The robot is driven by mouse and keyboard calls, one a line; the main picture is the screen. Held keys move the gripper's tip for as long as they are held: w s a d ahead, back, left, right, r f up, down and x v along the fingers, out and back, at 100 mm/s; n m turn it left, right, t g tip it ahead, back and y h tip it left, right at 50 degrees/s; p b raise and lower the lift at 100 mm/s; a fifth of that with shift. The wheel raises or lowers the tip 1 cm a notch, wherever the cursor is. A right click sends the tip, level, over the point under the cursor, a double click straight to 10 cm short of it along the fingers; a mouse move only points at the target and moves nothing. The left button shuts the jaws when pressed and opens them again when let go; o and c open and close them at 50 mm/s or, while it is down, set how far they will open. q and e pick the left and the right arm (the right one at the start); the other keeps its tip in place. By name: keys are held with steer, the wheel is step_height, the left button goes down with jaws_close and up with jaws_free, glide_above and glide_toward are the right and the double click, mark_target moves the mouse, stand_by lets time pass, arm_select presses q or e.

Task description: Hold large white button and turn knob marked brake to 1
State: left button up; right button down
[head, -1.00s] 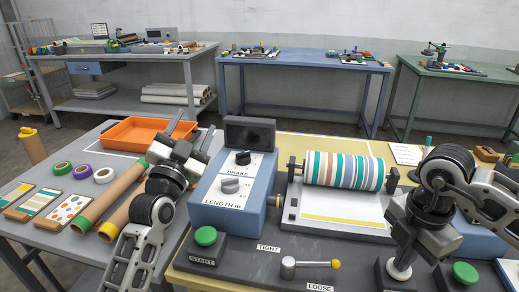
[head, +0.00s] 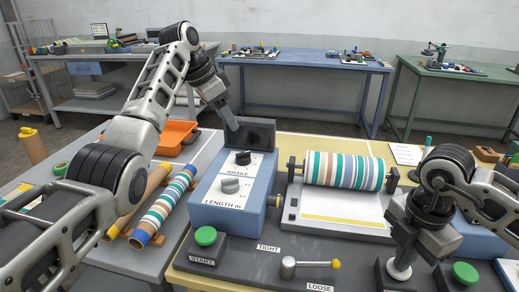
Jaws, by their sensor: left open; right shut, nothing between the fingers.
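The black brake knob (head: 243,158) sits on the white sloped panel of the blue control box, just above the word BRAKE. Its pointer setting is too small to read. My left gripper (head: 230,120) is open and empty, pointing down beside the left edge of the dark screen, above and left of the knob and apart from it. The large white button (head: 399,272) is on a dark box at the front right. My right gripper (head: 402,258) is shut with nothing between its fingers, directly over the button. Its fingers look to be at the button's top, but contact is partly hidden.
The dark screen (head: 250,134) stands behind the knob. A grey length knob (head: 230,186) sits below it. Green buttons (head: 206,236), a clamp lever (head: 310,264) and a striped roll (head: 345,171) are nearby. Cardboard tubes lie left of the box.

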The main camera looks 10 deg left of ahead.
mark_target(242, 153)
arm_select(q)
steer(key=shift+g, duration=0.4)
steer(key=x, duration=0.7)
steer(key=s+x, duration=0.1)
steer(key=x, duration=0.3)
steer(key=shift+a+f, duration=0.15)
steer(key=shift+f, duration=0.1)
steer(key=c, duration=1)
